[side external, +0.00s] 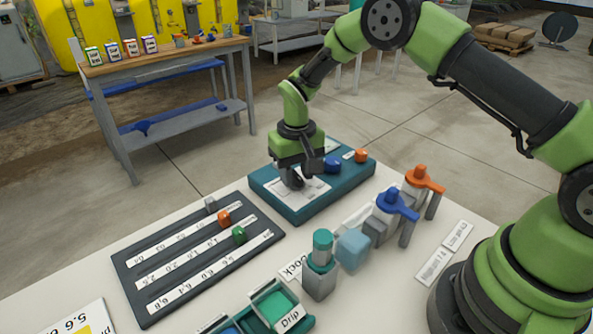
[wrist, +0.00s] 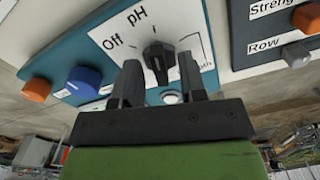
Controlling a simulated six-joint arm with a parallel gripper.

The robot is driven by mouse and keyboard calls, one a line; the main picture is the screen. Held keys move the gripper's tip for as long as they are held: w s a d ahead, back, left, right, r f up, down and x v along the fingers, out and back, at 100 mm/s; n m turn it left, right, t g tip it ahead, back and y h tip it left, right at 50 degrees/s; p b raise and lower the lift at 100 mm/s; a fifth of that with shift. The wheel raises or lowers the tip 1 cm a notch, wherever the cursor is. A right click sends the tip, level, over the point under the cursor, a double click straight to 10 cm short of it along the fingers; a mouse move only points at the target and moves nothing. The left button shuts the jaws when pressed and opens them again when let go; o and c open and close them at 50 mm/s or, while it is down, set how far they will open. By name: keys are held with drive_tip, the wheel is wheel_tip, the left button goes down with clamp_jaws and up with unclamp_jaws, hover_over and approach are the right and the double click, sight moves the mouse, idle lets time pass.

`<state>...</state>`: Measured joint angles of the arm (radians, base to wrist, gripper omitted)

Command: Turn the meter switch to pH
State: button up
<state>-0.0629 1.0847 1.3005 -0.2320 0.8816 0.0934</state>
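The meter (side external: 305,205) is a teal box with a white face on the table. In the wrist view its black switch knob (wrist: 158,56) sits on the white dial plate (wrist: 205,52). "Off" is printed at the knob's left and "pH" above it; a label at the right is mostly hidden by a finger. A small light mark shows on the knob, but I cannot tell surely which label it points to. My gripper (wrist: 159,65) is over the meter, one finger on each side of the knob, with gaps visible. In the side view my gripper (side external: 292,178) hides the knob.
A blue button (side external: 332,163) and an orange button (side external: 361,155) stand on the meter. A dark slider board (side external: 195,262) lies at the left. Valves with blue (side external: 392,200) and orange (side external: 422,178) handles stand at the right. A green-capped fitting (side external: 321,265) is in front.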

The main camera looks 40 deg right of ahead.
sight(296, 175)
drive_tip(key=shift+r, duration=0.1)
wheel_tip(296, 175, up, 9)
drive_tip(key=shift+r, duration=0.4)
